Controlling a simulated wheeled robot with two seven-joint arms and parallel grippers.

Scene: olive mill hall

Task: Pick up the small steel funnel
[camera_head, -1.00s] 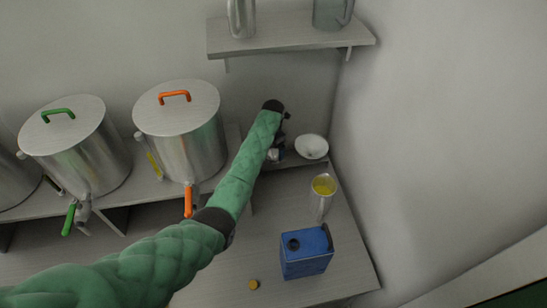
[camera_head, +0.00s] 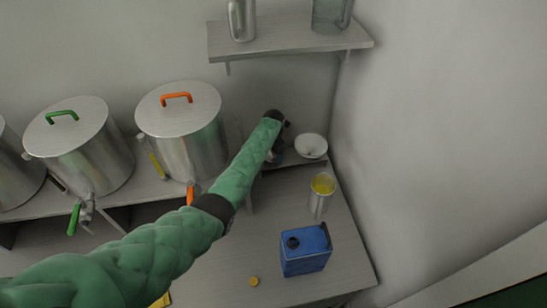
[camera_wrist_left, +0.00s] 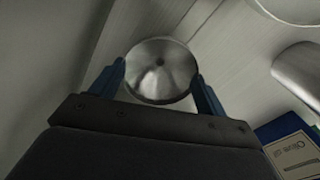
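The small steel funnel (camera_wrist_left: 160,75) shows in the left wrist view, its wide round mouth facing the camera with a dark hole at the centre. The two blue fingertips of my left gripper (camera_wrist_left: 158,76) are spread wide, one on each side of the funnel's rim. I cannot tell whether they touch it. In the head view my left gripper (camera_head: 277,150) is small and dark beyond the end of the green arm, near the raised shelf in the corner. The funnel is mostly hidden there. My right gripper is not in view.
A white bowl (camera_head: 311,146) sits just right of my left gripper. A steel cup with a yellow top (camera_head: 322,191) and a blue canister (camera_head: 306,251) stand nearer on the table. Steel drums (camera_head: 182,130) stand to the left. A wall shelf (camera_head: 290,38) is above; a wall closes the right.

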